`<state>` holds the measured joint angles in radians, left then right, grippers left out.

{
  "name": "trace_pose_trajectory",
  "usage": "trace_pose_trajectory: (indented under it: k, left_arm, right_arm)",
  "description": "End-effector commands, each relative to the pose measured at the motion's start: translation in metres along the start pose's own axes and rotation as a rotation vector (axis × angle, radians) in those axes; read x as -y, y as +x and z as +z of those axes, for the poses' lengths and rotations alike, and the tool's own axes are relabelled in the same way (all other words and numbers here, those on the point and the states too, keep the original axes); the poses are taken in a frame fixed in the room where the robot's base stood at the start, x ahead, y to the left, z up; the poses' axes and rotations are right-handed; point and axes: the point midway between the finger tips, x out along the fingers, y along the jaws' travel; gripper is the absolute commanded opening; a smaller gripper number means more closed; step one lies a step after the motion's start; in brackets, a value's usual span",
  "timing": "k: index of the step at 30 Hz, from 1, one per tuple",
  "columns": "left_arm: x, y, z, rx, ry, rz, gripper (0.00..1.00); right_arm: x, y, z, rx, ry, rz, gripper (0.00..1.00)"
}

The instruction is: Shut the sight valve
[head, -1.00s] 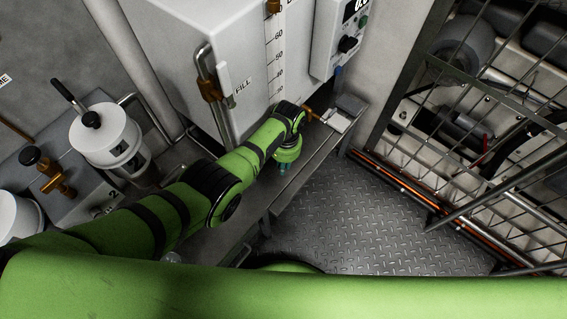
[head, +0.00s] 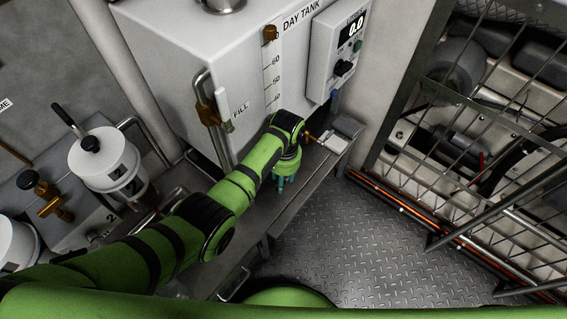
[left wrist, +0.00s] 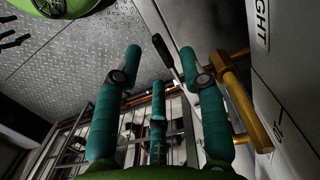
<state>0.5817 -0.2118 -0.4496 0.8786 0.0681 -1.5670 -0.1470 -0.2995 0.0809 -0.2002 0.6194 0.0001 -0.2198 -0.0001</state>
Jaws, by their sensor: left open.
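The sight valve shows in the left wrist view as a brass body (left wrist: 236,92) on the pale tank wall, with a black-tipped lever (left wrist: 163,52) reaching up and left. A label ending "IGHT" is on the wall above it. My left gripper (left wrist: 157,85) has its teal fingers spread and empty. The right-hand finger overlaps the lever and part of the brass body; I cannot tell whether it touches. In the head view, my left gripper (head: 282,181) points down beside the day tank (head: 178,60), and a brass fitting (head: 309,137) shows just right of the wrist.
A control box (head: 339,55) reading 0.0 is on the tank's right. A brass fill valve (head: 208,114) is on its left corner. A white canister (head: 106,160) stands at left. A metal cage (head: 480,120) is at right, with open chequer-plate floor (head: 350,235) between.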

Motion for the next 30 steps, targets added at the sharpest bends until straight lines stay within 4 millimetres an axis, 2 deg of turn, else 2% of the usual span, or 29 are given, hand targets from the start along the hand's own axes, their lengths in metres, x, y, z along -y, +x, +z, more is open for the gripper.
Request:
trace_pose_trajectory:
  k: [6, 12, 17, 30]
  left_arm:
    - [0.000, -0.046, -0.001, -0.004, 0.000, -0.001, 0.41]
    - [0.000, -0.071, 0.000, -0.002, 0.000, 0.000, 0.41]
    - [0.000, -0.077, 0.000, 0.000, 0.000, 0.001, 0.41]
    - [0.000, -0.077, 0.000, 0.000, 0.000, 0.000, 0.41]
  right_arm:
    - [0.001, 0.000, 0.000, 0.000, 0.000, -0.001, 0.53]
    - [0.001, 0.000, 0.000, 0.000, 0.001, -0.001, 0.53]
    - [0.001, 0.000, 0.000, 0.000, 0.001, -0.001, 0.53]
    - [0.001, 0.000, 0.000, 0.000, 0.001, -0.001, 0.53]
